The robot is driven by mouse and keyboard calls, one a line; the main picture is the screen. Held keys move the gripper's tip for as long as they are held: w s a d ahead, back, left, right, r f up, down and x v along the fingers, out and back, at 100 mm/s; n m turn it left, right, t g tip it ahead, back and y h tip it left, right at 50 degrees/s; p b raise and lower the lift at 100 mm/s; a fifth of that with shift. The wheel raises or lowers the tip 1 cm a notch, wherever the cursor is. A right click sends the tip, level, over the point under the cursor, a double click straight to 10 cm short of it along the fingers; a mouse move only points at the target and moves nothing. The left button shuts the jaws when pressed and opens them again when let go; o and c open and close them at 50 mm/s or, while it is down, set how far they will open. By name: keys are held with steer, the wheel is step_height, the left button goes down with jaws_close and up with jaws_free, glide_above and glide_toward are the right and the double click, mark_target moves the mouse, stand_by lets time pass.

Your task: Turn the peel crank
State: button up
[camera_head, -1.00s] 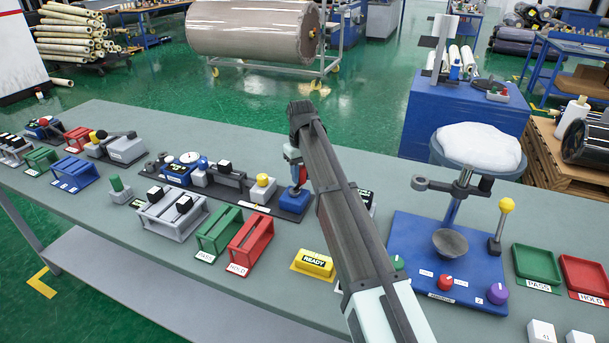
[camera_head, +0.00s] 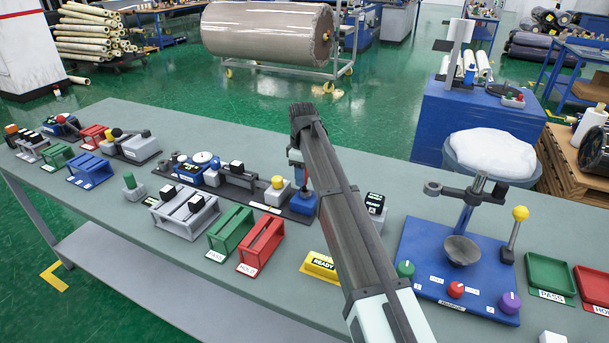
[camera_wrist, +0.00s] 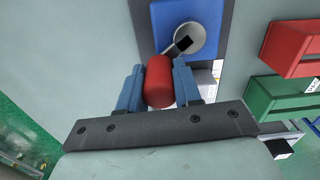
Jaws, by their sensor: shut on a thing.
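The peel crank's red grip (camera_wrist: 159,82) sits between the two blue fingers of my gripper (camera_wrist: 159,88) in the wrist view. The fingers are shut on it. Just beyond it is a grey round hub with a black slot (camera_wrist: 184,40), on a blue block (camera_wrist: 160,14). In the head view the blue block (camera_head: 303,203) stands at the right end of a dark base plate (camera_head: 240,191). My forearm and wrist hide most of the crank and my fingertips there.
A yellow-knobbed grey block (camera_head: 278,190) stands left of the crank on the same plate. Red (camera_head: 262,245) and green (camera_head: 231,230) slotted racks are in front. A blue tester base (camera_head: 415,240) stands to the right. A yellow READY block (camera_head: 321,265) lies near my arm.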

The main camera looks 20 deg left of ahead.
stand_by(0.4)
steer(key=o, duration=1)
steer(key=shift+o, duration=0.2)
steer(key=shift+r, duration=0.1)
step_height(320, 180, up, 14)
stand_by(0.4)
